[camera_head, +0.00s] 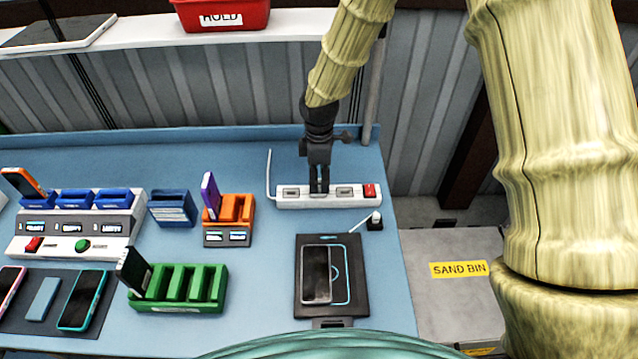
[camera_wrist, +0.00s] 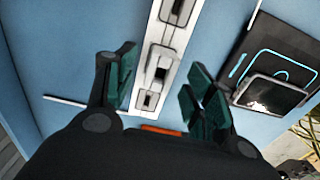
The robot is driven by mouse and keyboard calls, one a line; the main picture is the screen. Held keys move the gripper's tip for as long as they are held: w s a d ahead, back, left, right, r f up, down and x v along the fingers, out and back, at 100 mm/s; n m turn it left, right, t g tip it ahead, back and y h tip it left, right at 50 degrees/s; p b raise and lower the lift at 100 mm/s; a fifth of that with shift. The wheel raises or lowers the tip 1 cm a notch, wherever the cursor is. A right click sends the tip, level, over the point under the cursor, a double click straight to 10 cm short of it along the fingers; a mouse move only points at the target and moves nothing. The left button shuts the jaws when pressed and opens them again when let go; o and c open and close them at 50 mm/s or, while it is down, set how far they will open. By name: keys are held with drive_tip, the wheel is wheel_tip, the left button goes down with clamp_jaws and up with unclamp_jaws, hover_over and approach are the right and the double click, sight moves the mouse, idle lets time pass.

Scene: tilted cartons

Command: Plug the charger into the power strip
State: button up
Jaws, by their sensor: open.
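The white power strip (camera_head: 328,203) lies along the back right of the blue table, with several grey sockets and a red switch at its right end. It also shows in the wrist view (camera_wrist: 168,38), running upright through the middle. My gripper (camera_head: 319,189) points down over the strip, left of its middle. In the wrist view my gripper (camera_wrist: 162,76) is open and empty, with a finger on either side of the strip. What looks like the charger (camera_head: 376,217) is a small white piece with a white cable, on a black block right of my gripper and in front of the strip.
A black charging pad (camera_head: 303,308) with a phone (camera_head: 315,275) lies in front of the strip. Green (camera_head: 180,305) and orange (camera_head: 240,210) racks stand to the left. The table's right edge is close to the charger. The area left of the pad is clear.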

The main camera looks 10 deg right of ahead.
wheel_tip(320, 180, up, 8)
idle(0.4)
drive_tip(key=shift+r, duration=0.1)
